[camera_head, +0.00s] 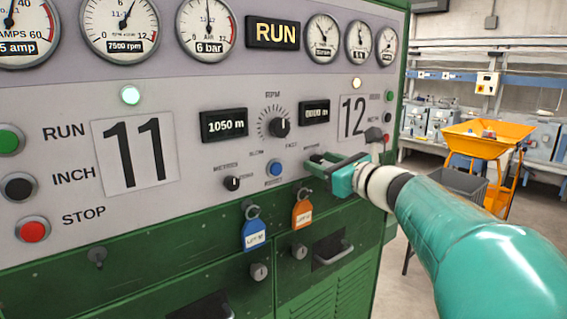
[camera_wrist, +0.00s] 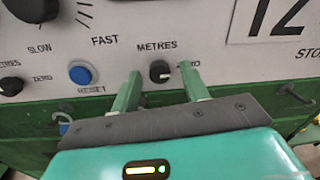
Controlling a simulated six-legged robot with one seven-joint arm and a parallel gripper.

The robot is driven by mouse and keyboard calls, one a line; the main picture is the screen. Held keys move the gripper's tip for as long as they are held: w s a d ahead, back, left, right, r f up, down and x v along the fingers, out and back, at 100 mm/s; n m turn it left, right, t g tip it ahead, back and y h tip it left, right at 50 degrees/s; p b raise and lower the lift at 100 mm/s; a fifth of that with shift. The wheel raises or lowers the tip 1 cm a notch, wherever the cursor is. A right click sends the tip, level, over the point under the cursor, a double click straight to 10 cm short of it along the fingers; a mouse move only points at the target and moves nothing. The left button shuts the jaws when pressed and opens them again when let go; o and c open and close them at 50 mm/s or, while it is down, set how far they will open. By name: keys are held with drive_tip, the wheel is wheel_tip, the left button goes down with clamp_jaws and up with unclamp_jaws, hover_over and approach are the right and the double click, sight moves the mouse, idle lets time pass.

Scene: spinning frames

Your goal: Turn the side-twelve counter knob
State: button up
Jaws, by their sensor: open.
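The side-twelve counter knob (camera_wrist: 159,71) is small and black, on the grey panel under the word METRES. The ZERO label to its right is partly covered by a finger. My gripper (camera_wrist: 160,80) is open, with one green finger on each side of the knob in the wrist view. I cannot tell whether the fingertips reach around it or stop short. In the head view my gripper (camera_head: 314,168) is at the panel below the 12 plate (camera_head: 354,117) and largely hides the knob. The side-twelve counter display (camera_head: 314,113) is above; its reading is unclear.
The blue RESET button (camera_wrist: 80,74) is left of the fingers. The side-eleven counter knob (camera_head: 232,183) and large RPM dial (camera_head: 280,127) are farther left. Blue (camera_head: 254,235) and orange (camera_head: 302,214) tags hang below. An orange hopper (camera_head: 487,139) stands right, beyond the machine.

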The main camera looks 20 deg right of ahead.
clamp_jaws()
drive_tip(key=shift+n, duration=0.3)
drive_tip(key=n, duration=1.3)
drive_tip(key=shift+n, duration=0.3)
drive_tip(key=shift+w+n+y, duration=0.1)
drive_tip(key=shift+n+y, duration=0.2)
drive_tip(key=shift+n, duration=1.8)
drive_tip(key=c, duration=1)
unclamp_jaws()
